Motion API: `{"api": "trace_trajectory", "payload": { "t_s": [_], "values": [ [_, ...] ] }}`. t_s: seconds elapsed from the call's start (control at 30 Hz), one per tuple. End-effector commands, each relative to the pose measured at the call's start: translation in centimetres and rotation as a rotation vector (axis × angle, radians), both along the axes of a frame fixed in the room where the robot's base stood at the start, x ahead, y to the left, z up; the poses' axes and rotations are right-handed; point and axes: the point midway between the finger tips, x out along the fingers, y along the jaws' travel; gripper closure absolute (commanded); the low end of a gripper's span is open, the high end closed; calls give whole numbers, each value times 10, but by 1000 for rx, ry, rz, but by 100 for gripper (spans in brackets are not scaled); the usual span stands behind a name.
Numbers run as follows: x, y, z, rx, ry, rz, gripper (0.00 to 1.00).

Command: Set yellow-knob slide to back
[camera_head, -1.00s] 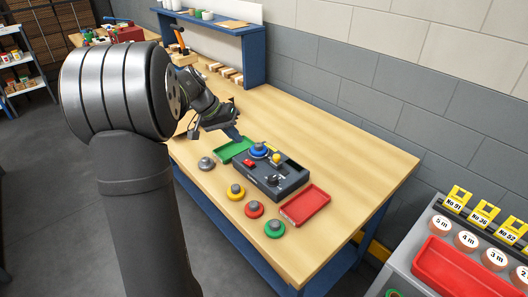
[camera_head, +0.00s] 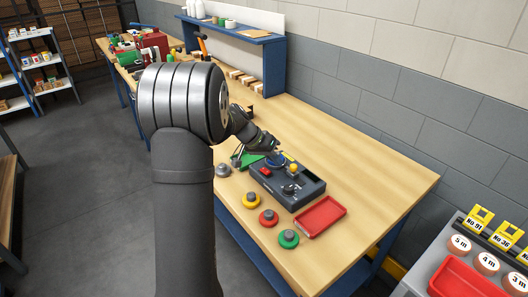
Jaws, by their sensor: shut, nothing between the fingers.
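A dark control box (camera_head: 310,195) sits on the wooden bench. The yellow knob (camera_head: 293,168) stands on its top face, toward the back and right of the blue round piece (camera_head: 274,161). A red part (camera_head: 265,171) and a dark knob (camera_head: 289,188) are also on the box. My gripper (camera_head: 284,154) is shut and empty above the box's back left part, close to the blue piece and up-left of the yellow knob. It partly covers the blue piece. I cannot tell whether it touches anything. The yellow knob's slot is too small to make out.
A green tray (camera_head: 248,160) lies left of the box and a red tray (camera_head: 320,217) right of it. Grey (camera_head: 223,170), yellow (camera_head: 251,201), red (camera_head: 268,218) and green (camera_head: 289,239) knobbed discs line the front.

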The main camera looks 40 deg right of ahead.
Motion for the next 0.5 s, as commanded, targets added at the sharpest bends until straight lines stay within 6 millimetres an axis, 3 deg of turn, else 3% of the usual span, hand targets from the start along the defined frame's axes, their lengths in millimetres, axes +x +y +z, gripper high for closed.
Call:
{"api": "trace_trajectory", "payload": {
  "t_s": [0.2, 0.5],
  "values": [
    [-18, -9, 0, 1, 0, 0, 100],
    [-21, -10, 0, 1, 1, 0, 100]
  ]
}}
